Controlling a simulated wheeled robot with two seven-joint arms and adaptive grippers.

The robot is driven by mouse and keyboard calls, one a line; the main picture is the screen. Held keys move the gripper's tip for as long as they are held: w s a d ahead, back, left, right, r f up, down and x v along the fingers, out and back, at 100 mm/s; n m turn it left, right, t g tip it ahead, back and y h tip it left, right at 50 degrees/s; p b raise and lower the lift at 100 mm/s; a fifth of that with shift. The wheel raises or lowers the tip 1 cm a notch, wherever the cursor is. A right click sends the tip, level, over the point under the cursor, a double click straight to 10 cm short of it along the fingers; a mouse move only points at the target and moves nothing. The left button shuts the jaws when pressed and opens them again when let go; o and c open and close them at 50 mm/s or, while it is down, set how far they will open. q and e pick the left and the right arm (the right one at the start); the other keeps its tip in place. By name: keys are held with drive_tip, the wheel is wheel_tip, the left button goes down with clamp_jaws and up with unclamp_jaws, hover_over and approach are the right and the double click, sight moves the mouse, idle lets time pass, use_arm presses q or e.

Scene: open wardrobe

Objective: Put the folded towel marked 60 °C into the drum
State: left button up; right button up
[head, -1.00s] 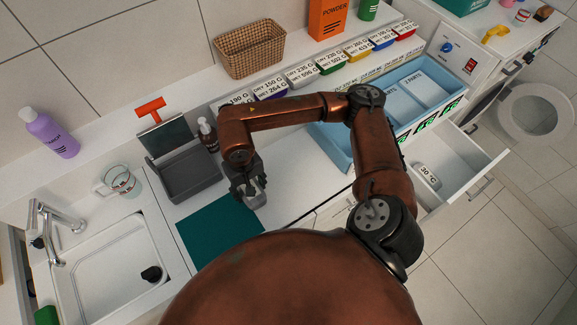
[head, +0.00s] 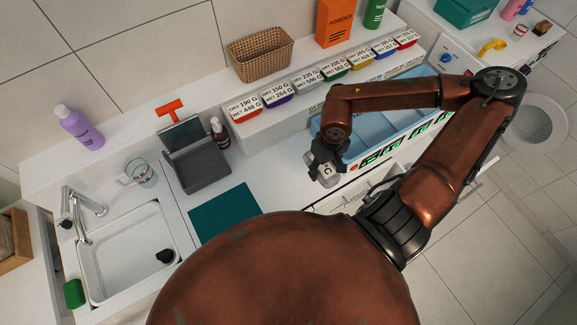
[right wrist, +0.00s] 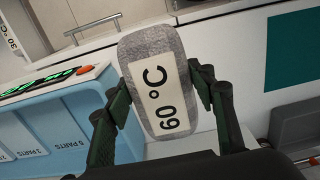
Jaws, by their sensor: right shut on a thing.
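The grey folded towel (right wrist: 158,80) carries a white label reading 60 °C in the right wrist view. My right gripper (right wrist: 160,110) is shut on it, with a finger on each side. In the head view the right gripper (head: 325,168) holds the towel (head: 326,176) above the front edge of the counter, left of the blue tray. The drum's inside is not visible. The washing machine (head: 455,58) stands at the upper right, partly behind my arm. My left gripper is not in view.
A blue sectioned tray (head: 372,128) with lit displays lies close to the right gripper. Labelled bins (head: 335,70) line the shelf behind it. A teal mat (head: 224,213), a grey scale-like box (head: 198,168) and the sink (head: 130,250) lie left.

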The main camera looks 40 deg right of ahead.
drive_tip(key=p, duration=0.1)
approach(289, 170)
drive_tip(key=s+d+r, duration=0.1)
drive_tip(key=s+r, duration=0.1)
drive_tip(key=s, duration=0.2)
drive_tip(key=w+f, duration=0.2)
drive_tip(key=w+f+p, duration=0.1)
drive_tip(key=shift+a+f, duration=0.3)
drive_tip(key=shift+f, duration=0.1)
drive_tip(key=shift+w+a+f, duration=0.15)
drive_tip(key=shift+w+f, duration=0.3)
drive_tip(key=shift+f, duration=0.3)
wheel_tip(289, 170, down, 3)
drive_tip(key=shift+r+p, duration=0.1)
drive_tip(key=shift+p, duration=0.6)
drive_tip(key=shift+f, duration=0.3)
drive_tip(key=o, duration=1.2)
